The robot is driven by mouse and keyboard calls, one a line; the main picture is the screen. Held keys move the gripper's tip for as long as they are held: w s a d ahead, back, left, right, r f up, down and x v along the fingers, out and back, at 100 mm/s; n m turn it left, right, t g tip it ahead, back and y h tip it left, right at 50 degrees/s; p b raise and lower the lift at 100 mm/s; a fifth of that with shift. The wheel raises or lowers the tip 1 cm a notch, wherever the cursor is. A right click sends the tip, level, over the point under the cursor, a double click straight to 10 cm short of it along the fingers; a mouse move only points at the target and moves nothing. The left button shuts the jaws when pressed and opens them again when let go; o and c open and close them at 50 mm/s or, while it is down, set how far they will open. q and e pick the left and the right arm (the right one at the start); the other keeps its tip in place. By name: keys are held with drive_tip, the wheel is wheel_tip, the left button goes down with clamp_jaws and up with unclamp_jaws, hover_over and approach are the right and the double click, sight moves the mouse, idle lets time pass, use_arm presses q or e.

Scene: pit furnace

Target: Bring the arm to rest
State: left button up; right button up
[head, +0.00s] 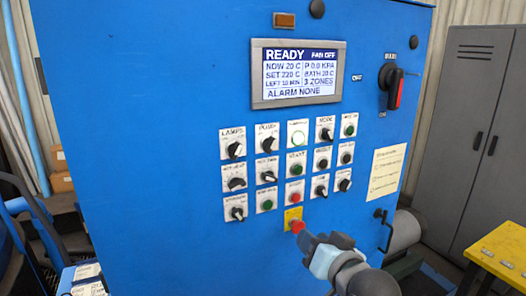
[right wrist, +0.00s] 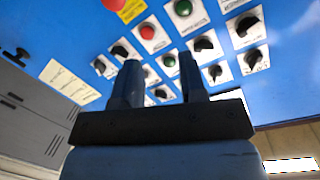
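My right gripper (head: 308,240) is in front of the blue control panel (head: 165,120), low on its right side. Its tips appear close to the red mushroom button (head: 297,227) on a yellow plate; I cannot tell whether they touch. In the right wrist view the two fingers (right wrist: 161,75) stand apart with nothing between them. Panel knobs and buttons show behind them, and the red mushroom button (right wrist: 128,8) is at the top edge. My left gripper is not in view.
The panel carries a lit display (head: 298,74) reading READY, rows of knobs and buttons, and a red-handled rotary switch (head: 391,86). A grey cabinet (head: 480,130) stands at the right. A yellow table (head: 502,250) is at the lower right. Boxes (head: 60,180) sit at the left.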

drive_tip(key=s+d+f+n+g+h, duration=0.15)
drive_tip(key=s+f, duration=0.35)
drive_tip(key=f, duration=0.7)
drive_tip(key=s+d+f+n+g, duration=0.1)
drive_tip(key=s+d+f, duration=0.3)
drive_tip(key=f, duration=0.9)
drive_tip(key=s+d+f+n+g, duration=0.1)
drive_tip(key=s+d+f, duration=0.1)
drive_tip(key=s+f, duration=1.1)
drive_tip(key=shift+s+d+g+h, duration=0.15)
drive_tip(key=shift+s+g+h, duration=0.25)
drive_tip(key=shift+s, duration=0.5)
